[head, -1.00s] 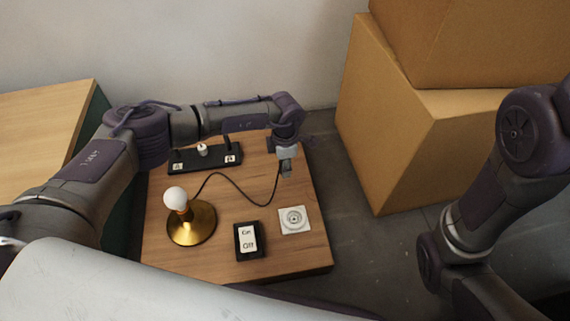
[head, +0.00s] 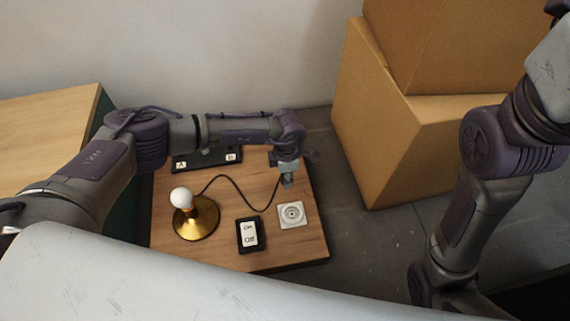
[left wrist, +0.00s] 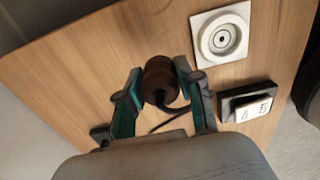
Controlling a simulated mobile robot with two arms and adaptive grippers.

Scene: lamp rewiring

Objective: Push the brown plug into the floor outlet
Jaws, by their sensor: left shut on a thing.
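The brown plug (left wrist: 158,80) is between the two fingers of my left gripper (left wrist: 160,82) in the left wrist view, with a dark cord running from it. In the head view my left gripper (head: 287,180) points down over the wooden board, a little behind the outlet. The floor outlet (head: 291,214) is a white square plate with a round socket. It also shows in the left wrist view (left wrist: 221,38), up and to the right of the plug, apart from it. The socket is empty. My right gripper is not in view.
A brass lamp (head: 196,219) with a white bulb stands on the board (head: 225,258), joined to the cord. An On/Off switch (head: 249,234) lies left of the outlet. A black strip marked A and B (head: 208,160) is at the back. Cardboard boxes (head: 400,140) stand at right.

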